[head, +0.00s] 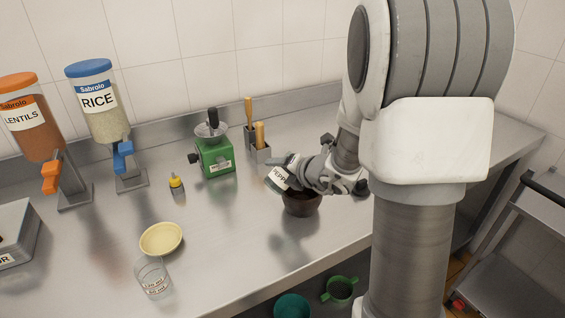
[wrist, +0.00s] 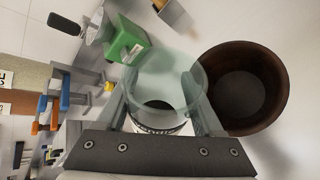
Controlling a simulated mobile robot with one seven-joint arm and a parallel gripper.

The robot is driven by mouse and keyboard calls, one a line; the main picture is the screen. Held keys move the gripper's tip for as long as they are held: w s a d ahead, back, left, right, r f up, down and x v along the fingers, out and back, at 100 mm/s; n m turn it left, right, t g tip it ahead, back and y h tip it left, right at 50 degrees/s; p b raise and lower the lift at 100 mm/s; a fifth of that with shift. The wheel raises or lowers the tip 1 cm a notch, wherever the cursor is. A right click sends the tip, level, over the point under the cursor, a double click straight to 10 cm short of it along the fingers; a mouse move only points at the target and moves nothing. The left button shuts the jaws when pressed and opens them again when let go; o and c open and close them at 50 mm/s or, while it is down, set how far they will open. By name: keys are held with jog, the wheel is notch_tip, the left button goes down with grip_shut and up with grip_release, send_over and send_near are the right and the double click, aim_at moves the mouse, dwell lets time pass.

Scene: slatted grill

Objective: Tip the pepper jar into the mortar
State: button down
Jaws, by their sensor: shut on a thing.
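The pepper jar (head: 278,179) is clear glass with a white label and is tilted in my gripper (head: 287,172). In the wrist view the jar (wrist: 165,78) sits between both fingers, with its open round mouth showing and something dark low inside. The mortar (head: 302,206) is a dark brown bowl on the counter, just below and beside the jar. In the wrist view the mortar (wrist: 277,88) is right of the jar, partly covered by a finger; its visible floor looks greyish. I cannot tell whether anything is falling from the jar.
A green grinder (head: 216,158) and holders with wooden-handled tools (head: 260,152) stand behind on the steel counter. A yellow bowl (head: 161,239), a glass beaker (head: 152,277) and a small yellow-capped bottle (head: 177,186) are left. Rice (head: 101,105) and lentil (head: 33,125) dispensers stand far left.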

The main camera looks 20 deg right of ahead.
jog(key=shift+f+m+y+p, duration=0.1)
jog(key=shift+m+y+p, duration=0.45)
jog(key=shift+p, duration=0.65)
jog(key=shift+a+m+y+p, duration=0.1)
jog(key=shift+m+y+p, duration=0.5)
jog(key=shift+p, duration=0.55)
jog(key=r+m+y+p, duration=0.1)
jog(key=p, duration=0.2)
jog(key=r+m+y+p, duration=0.1)
jog(key=m+y+p, duration=0.1)
jog(key=p, duration=0.2)
jog(key=shift+d+r+p, duration=0.2)
jog(key=shift+p, duration=0.1)
jog(key=m+y+p, duration=0.1)
jog(key=r+m+y+p, duration=0.1)
jog(key=p, duration=0.1)
jog(key=shift+w+d+r+m+t, duration=0.1)
jog(key=shift+d+m+t, duration=0.2)
jog(key=shift+d, duration=0.1)
jog(key=shift+d+r+m+y+p, duration=0.2)
jog(key=shift+m+y+p, duration=0.15)
jog(key=shift+m+p, duration=0.25)
